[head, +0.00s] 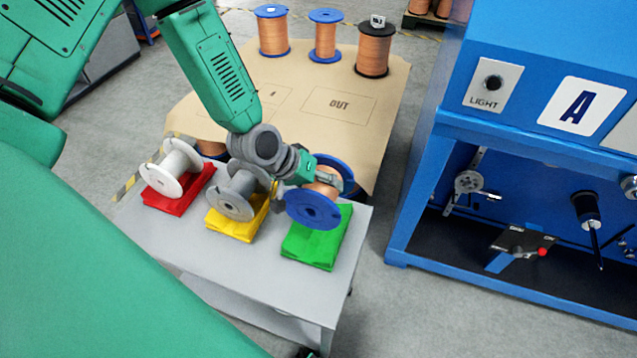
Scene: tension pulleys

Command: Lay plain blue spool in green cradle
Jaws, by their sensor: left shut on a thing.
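The blue spool (313,210) has blue flanges and copper-coloured wire, with no tag showing. It lies on its side, flanges facing left-front and back. My left gripper (310,174) reaches it from the upper left and is shut on it. The spool is at the green cradle (318,250), covering its back part; I cannot tell whether it rests on it or hangs just above. The cradle is a green folded pad on the grey cart's right end. My right gripper is not in view.
On the grey cart (255,292), a white spool (172,172) lies on a red pad (176,203) and a grey spool (235,193) on a yellow pad (238,227). Several spools stand on the brown table (385,100) behind. A blue machine (415,190) stands right, across clear floor.

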